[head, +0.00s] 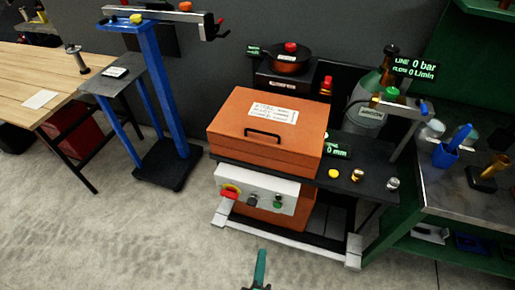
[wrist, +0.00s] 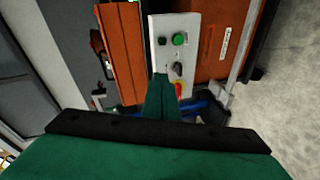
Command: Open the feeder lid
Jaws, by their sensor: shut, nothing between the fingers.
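The orange feeder box (head: 262,165) stands on the dark bench in the head view. Its lid (head: 230,108) lies shut, with a printed label (head: 274,113) on top and a black bar handle (head: 262,134) towards the front. My gripper (head: 260,262) is low at the bottom of the head view, in front of the bench and well apart from the handle. In the wrist view the green fingers (wrist: 161,98) are together and empty, with the control panel beyond them. Part of the orange box (wrist: 121,50) also shows there, turned on its side.
A white control panel (head: 255,194) with a red stop knob is below the box. A pot (head: 289,59) and a grey cylinder (head: 368,112) stand behind. Small knobs (head: 357,175) sit on the bench to the right. A blue stand (head: 153,85) is left. Open floor lies in front.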

